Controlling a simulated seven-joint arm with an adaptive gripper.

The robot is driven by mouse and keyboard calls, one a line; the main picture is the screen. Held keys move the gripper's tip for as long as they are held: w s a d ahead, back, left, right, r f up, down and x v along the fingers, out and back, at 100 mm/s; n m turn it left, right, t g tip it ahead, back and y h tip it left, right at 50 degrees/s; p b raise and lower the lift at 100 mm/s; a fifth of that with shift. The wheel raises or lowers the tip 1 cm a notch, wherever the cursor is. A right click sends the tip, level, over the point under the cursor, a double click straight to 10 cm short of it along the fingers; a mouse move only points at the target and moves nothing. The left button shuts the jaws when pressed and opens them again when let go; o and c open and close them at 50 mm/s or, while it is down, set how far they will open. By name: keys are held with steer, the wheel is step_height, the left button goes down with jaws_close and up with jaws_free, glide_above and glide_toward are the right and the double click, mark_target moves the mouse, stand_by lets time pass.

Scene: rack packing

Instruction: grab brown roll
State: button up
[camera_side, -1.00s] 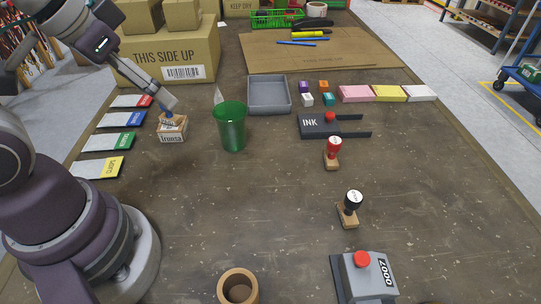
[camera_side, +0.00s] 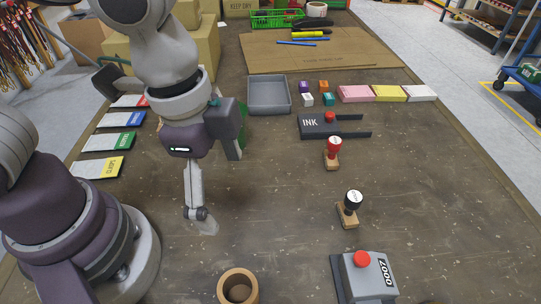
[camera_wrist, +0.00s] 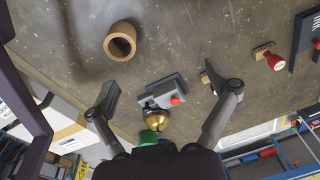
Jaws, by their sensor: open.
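The brown roll (camera_side: 222,291) is a short, thick-walled, hollow tube standing upright on the table at the bottom edge of the side view. In the wrist view the brown roll (camera_wrist: 122,28) lies at the upper left, outside the space between the fingers. My gripper (camera_side: 203,222) points down above the table, behind and to the left of the roll in the side view. In the wrist view my gripper (camera_wrist: 163,92) has its two fingers wide apart with nothing between them at their height. It does not touch the roll.
A grey numbering device (camera_side: 380,283) with a red knob stands right of the roll. A black-topped stamp (camera_side: 350,208), a red stamp (camera_side: 333,152) and an ink pad (camera_side: 315,127) stand farther back. A gold bell (camera_wrist: 156,119) shows in the wrist view. Table around the roll is bare.

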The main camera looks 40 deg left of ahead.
mark_target(237, 288)
steer(key=s+d+f+m, duration=0.2)
steer(key=s+d+f+m+g, duration=0.1)
steer(key=s+d+f+m, duration=0.1)
steer(key=shift+s+d+f+y, duration=0.15)
steer(key=shift+s+d+y, duration=0.1)
steer(key=shift+y, duration=0.15)
steer(key=f, duration=0.9)
steer(key=shift+w+d+f, duration=0.15)
steer(key=shift+w+f, duration=0.05)
steer(key=c, duration=1.2)
